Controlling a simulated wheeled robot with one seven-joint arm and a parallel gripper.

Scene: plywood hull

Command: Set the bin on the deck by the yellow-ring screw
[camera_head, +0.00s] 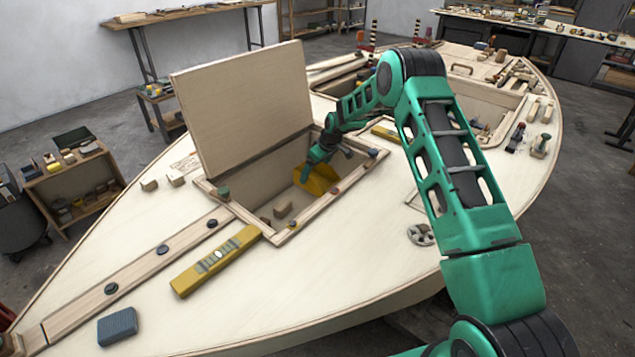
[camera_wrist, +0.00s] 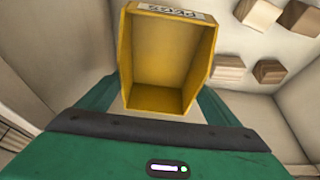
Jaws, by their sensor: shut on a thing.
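The yellow bin (camera_head: 318,180) is in the open hatch, partly below the rim and partly hidden by the rim. My gripper (camera_head: 305,172) is shut on it and reaches down into the hatch. In the wrist view the bin (camera_wrist: 170,60) sits between my green fingers, its open mouth facing the camera and empty, with a printed label along its top edge. A small screw that looks yellow-ringed (camera_head: 293,224) stands on the near right rim of the hatch, close to its near corner. The pale deck (camera_head: 350,240) is bare to the right of that screw.
The raised hatch lid (camera_head: 245,105) stands behind the opening. Wooden blocks (camera_head: 283,210) lie inside the hatch. Other screws (camera_head: 335,190) dot the rim. A yellow level (camera_head: 215,260) and a grey-blue block (camera_head: 117,326) lie on the near deck.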

